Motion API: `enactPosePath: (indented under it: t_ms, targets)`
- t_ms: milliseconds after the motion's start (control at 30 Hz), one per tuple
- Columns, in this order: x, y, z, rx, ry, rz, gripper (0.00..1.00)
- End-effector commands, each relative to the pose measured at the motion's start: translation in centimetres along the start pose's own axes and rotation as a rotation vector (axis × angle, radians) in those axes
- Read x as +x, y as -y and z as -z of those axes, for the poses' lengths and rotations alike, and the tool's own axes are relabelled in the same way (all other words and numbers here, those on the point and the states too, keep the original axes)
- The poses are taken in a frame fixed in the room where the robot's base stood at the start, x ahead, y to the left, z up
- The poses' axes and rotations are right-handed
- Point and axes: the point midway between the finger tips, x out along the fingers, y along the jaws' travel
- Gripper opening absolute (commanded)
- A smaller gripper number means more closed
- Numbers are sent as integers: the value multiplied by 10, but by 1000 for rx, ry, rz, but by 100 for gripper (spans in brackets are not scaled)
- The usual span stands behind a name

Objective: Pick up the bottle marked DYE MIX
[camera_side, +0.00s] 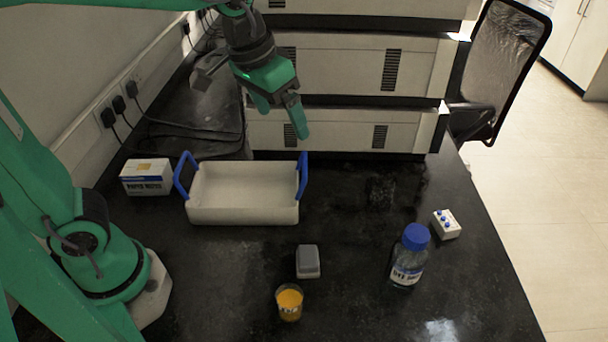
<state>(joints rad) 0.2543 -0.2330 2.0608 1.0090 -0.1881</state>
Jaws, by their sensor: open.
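The bottle marked DYE MIX (408,262) stands upright on the black bench at the right. It is clear glass with a blue cap and a white label; the label's print is small but seems to match. My gripper (283,120) hangs high at the back, above the far side of the white tray. It points down, and its green fingers are apart with nothing between them. It is well to the left of the bottle and behind it, not touching anything.
A white tray (243,214) with blue handles stands at centre left, seemingly empty. A white box (147,178) is left of it. A grey block (308,262) and a beaker of orange liquid (289,304) are in front. A small white block with blue knobs (446,225) stands near the bottle.

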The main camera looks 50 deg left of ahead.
Motion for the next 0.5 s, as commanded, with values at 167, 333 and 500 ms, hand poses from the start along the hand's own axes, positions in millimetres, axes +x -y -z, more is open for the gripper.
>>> enactPosePath:
  t_ms: [167,333,500]
  targets:
    - [18,-33,27,19,56,-8,89]
    - [38,-67,47,35,106,-10,89]
    - [63,-103,62,50,154,-6,89]
